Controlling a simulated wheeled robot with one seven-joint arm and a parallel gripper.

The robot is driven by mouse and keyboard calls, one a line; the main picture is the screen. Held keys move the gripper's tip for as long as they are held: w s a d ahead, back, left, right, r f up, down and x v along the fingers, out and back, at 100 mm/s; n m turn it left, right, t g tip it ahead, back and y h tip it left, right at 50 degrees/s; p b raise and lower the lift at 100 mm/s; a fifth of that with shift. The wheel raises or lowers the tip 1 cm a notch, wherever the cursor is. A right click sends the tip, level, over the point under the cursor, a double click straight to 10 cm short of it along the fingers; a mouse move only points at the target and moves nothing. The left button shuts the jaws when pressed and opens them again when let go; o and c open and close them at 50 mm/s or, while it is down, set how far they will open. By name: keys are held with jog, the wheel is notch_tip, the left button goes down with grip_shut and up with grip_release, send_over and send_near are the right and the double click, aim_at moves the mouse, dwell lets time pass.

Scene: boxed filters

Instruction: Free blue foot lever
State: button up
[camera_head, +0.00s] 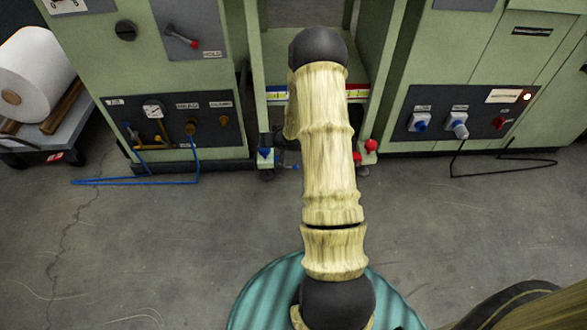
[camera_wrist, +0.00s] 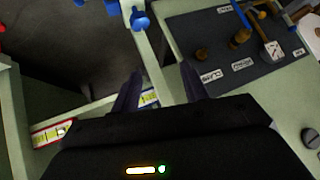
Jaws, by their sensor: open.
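The blue foot lever (camera_head: 264,154) is low at the left post of the green frame, near the floor, in the head view. In the wrist view a blue lever part (camera_wrist: 140,20) shows at the top, beyond and slightly left of my fingertips. My gripper (camera_wrist: 160,82) is open, with two dark fingers spread and nothing seen between them. The fingers are apart from the blue part. In the head view my own arm covers the middle of the frame and hides most of the gripper.
A red foot lever (camera_head: 371,146) sits at the right post. A gauge panel (camera_head: 175,122) with a blue hose (camera_head: 135,181) is at left, a socket panel (camera_head: 460,115) with a black cable at right. The front floor is clear.

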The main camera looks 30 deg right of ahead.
jog(key=d+f+m+t+b, duration=0.2)
jog(key=d+f, duration=0.3)
jog(key=f, duration=0.6)
jog(key=s+d+f+m+t+h+b, duration=0.1)
jog(key=s+f+m+t, duration=0.1)
jog(key=f, duration=0.4)
jog(key=s+d+f+m+t+h+b, duration=0.1)
jog(key=s+d+f+m+t+b, duration=0.1)
jog(key=s+f, duration=0.2)
jog(key=s+d+f+m+t+h+b, duration=0.1)
jog(key=s+d+f+m+t+b, duration=0.1)
jog(key=f, duration=0.6)
jog(key=shift+s+d+f+m+t, duration=0.15)
jog(key=shift+s+f+m+t, duration=0.3)
jog(key=shift+s, duration=0.45)
jog(key=shift+w+r, duration=0.1)
jog(key=shift+w, duration=0.05)
